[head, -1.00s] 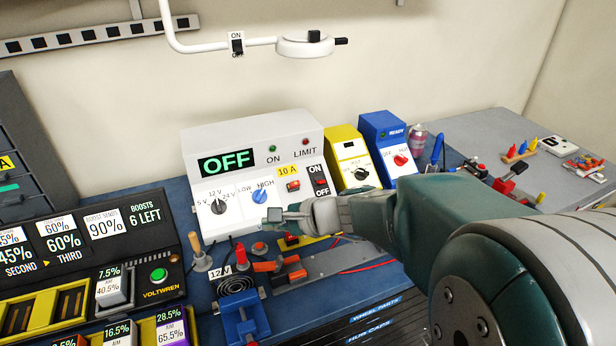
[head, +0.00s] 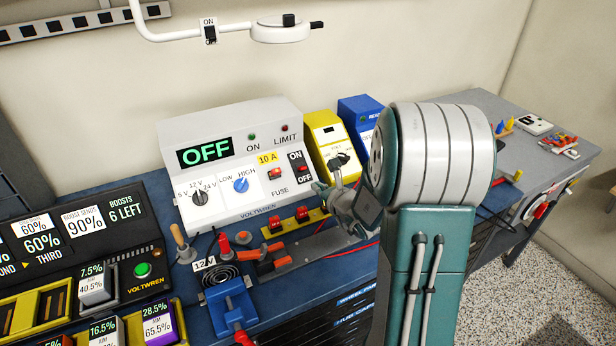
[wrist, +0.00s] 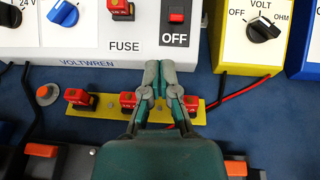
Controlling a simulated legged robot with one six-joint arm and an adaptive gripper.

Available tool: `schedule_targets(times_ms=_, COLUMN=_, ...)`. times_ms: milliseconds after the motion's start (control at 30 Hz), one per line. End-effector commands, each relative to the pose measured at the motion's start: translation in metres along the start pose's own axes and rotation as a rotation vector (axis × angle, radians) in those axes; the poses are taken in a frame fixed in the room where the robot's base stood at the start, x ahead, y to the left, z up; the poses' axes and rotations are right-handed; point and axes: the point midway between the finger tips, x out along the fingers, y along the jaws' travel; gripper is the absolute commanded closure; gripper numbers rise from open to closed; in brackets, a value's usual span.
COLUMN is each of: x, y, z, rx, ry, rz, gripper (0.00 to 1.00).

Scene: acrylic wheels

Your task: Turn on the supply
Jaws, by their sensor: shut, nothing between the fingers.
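The supply (head: 232,178) is a light grey box with a sloped front, and its display (head: 205,151) reads OFF in green. Its ON/OFF switch (head: 301,169) is a small red rocker on a black plate at the front's right end. In the wrist view the rocker (wrist: 176,15) shows above the word OFF, near the top edge. My gripper (head: 328,184) is shut and empty, just right of and in front of the supply. In the wrist view its fingertips (wrist: 160,66) are together below the OFF label, apart from the switch.
A yellow strip with red switches (wrist: 112,107) lies under my fingers. A yellow meter (head: 330,143) and a blue box (head: 356,118) stand right of the supply. A fuse switch (head: 274,174) and a blue knob (head: 241,185) share its front. A lamp (head: 281,30) hangs above.

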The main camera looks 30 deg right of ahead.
Motion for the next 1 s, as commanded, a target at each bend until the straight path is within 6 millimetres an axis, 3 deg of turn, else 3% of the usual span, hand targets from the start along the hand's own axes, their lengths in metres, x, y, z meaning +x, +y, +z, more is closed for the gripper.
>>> schedule_targets(times_ms=167, x=0.002, y=-0.016, z=-0.012, rx=0.067, ry=0.008, rz=-0.059, gripper=1.00)
schedule_targets(times_ms=567, x=0.005, y=-0.018, z=-0.013, rx=0.071, ry=0.007, rz=-0.063, gripper=1.00)
schedule_targets(times_ms=667, x=0.015, y=-0.018, z=-0.013, rx=0.071, ry=0.008, rz=-0.063, gripper=1.00)
schedule_targets(times_ms=1000, x=0.076, y=-0.021, z=-0.014, rx=0.070, ry=0.007, rz=-0.061, gripper=1.00)
